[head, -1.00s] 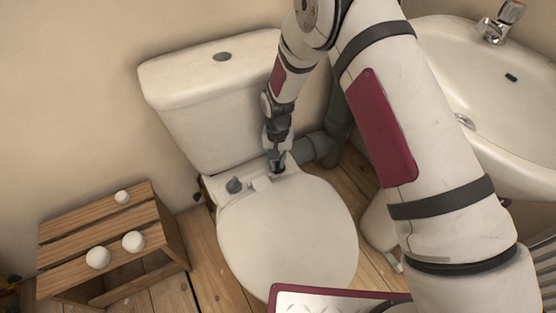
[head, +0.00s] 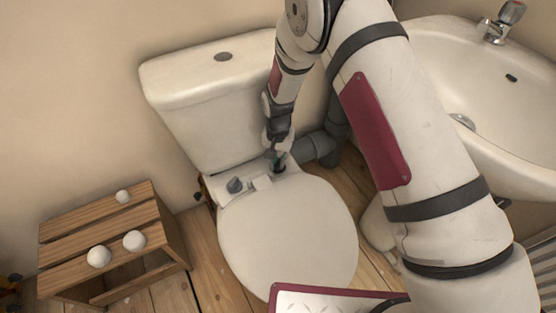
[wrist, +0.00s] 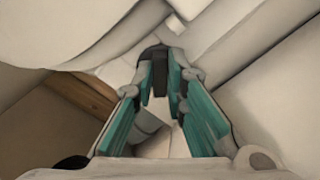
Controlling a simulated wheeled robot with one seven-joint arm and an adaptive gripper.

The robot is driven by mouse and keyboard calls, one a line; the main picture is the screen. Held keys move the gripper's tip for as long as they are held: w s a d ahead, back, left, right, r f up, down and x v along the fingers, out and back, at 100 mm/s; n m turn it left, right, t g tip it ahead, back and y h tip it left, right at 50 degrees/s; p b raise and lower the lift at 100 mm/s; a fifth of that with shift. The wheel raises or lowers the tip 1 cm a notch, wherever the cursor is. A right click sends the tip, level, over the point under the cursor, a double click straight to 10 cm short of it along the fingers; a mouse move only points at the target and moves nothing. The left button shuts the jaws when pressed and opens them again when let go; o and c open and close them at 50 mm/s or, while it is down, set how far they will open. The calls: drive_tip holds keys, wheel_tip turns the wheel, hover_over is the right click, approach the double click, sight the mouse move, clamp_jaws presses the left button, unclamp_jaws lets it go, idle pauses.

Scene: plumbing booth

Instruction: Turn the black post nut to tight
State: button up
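The black post nut (head: 279,169) is at the right hinge post, behind the toilet seat; my gripper partly covers it. In the wrist view it seems to be the dark piece (wrist: 155,56) at the far end of the fingers. My gripper (head: 277,160) points down over this post from above. In the wrist view my gripper (wrist: 162,84) has its two teal-padded fingers apart, with a pale gap between them. The fingertips are at the dark piece; whether they touch it is not clear.
The closed toilet lid (head: 290,235) is clear. A wooden crate (head: 75,250) with white balls stands left, a basin (head: 455,80) right.

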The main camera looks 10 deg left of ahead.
sight(278, 164)
drive_tip(key=shift+o, duration=0.3)
drive_tip(key=shift+s+f, duration=0.1)
drive_tip(key=shift+r, duration=0.25)
wheel_tip(278, 164, up, 12)
drive_tip(key=shift+f, duration=0.25)
idle(0.5)
